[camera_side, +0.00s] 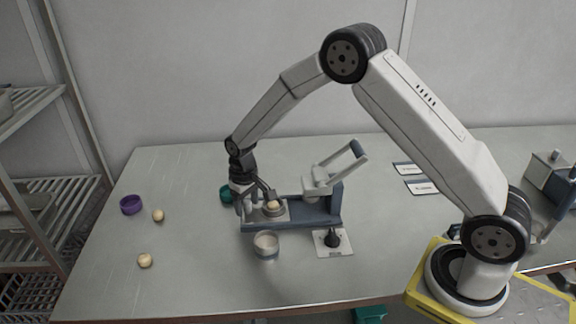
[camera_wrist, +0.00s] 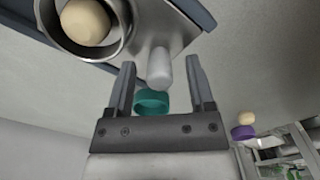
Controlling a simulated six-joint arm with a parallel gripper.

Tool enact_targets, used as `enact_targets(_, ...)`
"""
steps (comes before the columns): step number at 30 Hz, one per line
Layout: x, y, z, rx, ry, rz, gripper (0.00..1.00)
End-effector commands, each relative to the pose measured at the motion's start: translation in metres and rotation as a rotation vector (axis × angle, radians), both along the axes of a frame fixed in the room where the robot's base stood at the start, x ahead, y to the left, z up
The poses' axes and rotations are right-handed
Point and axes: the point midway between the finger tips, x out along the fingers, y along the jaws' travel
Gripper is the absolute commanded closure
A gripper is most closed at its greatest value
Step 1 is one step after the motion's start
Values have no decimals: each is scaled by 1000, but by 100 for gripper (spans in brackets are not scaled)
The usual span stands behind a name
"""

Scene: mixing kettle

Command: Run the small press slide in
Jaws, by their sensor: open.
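The small press has a blue-grey base (camera_side: 318,217) on the table, with a raised lever (camera_side: 345,159) at its right end. Its slide, a metal plate (camera_wrist: 172,28), sticks out at the left end, clear of the press head (camera_side: 316,182). A ring cup on the slide (camera_wrist: 118,48) holds a pale dough ball (camera_wrist: 85,22), also visible in the side view (camera_side: 273,205). A pale upright knob (camera_wrist: 160,68) stands at the slide's outer end. My gripper (camera_wrist: 161,78) is open, with one finger on each side of the knob in the wrist view; contact cannot be told.
A pale cup (camera_side: 265,246) stands just in front of the press, and a black tool on a white plate (camera_side: 332,242) is to its right. A teal ring (camera_side: 226,194) lies behind my gripper. A purple ring (camera_side: 131,205) and two dough balls (camera_side: 158,215) lie left; bare table surrounds them.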

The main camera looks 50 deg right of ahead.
Motion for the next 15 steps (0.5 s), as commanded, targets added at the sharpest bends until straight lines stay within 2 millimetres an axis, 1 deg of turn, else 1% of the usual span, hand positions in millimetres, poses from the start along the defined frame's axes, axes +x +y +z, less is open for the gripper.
enact_targets(3,0,0,-5,0,1,0,31)
enact_targets(11,0,0,-6,0,0,0,31)
enact_targets(12,0,0,-6,0,0,0,38)
enact_targets(13,0,0,-6,0,0,0,47)
enact_targets(14,0,0,-6,0,0,0,57)
enact_targets(15,0,0,-6,0,0,0,69)
